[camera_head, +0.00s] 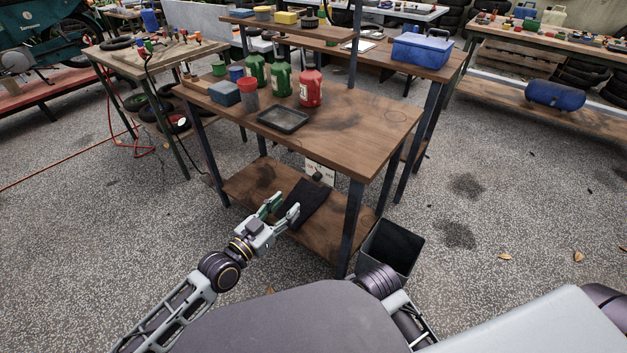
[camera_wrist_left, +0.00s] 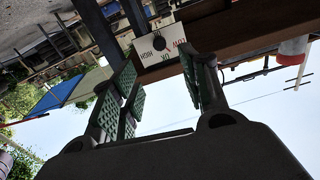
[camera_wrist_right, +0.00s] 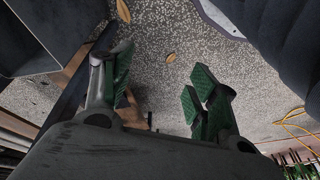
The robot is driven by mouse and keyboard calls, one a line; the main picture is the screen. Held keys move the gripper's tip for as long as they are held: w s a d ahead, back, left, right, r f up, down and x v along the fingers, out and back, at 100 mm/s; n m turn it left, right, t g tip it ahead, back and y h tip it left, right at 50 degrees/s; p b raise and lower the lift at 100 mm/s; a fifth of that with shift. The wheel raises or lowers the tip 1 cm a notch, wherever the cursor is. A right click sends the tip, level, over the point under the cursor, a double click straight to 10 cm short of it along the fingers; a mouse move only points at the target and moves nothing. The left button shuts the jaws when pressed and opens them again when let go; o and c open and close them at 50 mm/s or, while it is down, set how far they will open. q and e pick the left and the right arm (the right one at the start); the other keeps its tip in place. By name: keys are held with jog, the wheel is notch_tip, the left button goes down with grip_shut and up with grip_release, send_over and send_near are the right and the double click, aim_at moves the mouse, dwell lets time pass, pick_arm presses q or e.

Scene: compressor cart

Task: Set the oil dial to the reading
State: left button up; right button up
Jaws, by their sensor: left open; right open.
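The oil dial is a white plate (camera_head: 321,170) with a dark round knob, mounted below the front edge of the wooden table. In the left wrist view the plate (camera_wrist_left: 160,45) appears upside down, with LOW in red, OK and HIGH around the black knob (camera_wrist_left: 158,43). Which mark the knob points to is too small to tell. My left gripper (camera_head: 283,208) is open and empty, facing the dial and apart from it. In the left wrist view the knob lies beyond the gap between its fingers. My right gripper (camera_wrist_right: 160,88) is open and empty over the floor.
The tabletop (camera_head: 350,125) bears a black tray (camera_head: 283,118), green bottles (camera_head: 280,80) and a red bottle (camera_head: 310,87). A dark cloth (camera_head: 308,204) lies on the lower shelf (camera_head: 250,185). An open grey bin (camera_head: 391,247) stands by the front right leg.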

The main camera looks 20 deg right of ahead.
jog(key=shift+w, duration=0.15)
pick_arm(q)
jog(key=shift+w+d, duration=0.1)
jog(key=b, duration=0.2)
send_near(315, 178)
jog(key=shift+x, duration=3.5)
jog(key=shift+w+d+b, duration=0.3)
jog(key=shift+w+d, duration=0.1)
jog(key=shift+d, duration=0.15)
jog(key=shift+w+d, duration=0.25)
jog(key=shift+d, duration=0.1)
pick_arm(e)
jog(key=shift+a+r+t+y, duration=0.15)
jog(key=shift+a+t+y, duration=0.2)
jog(key=shift+a, duration=0.2)
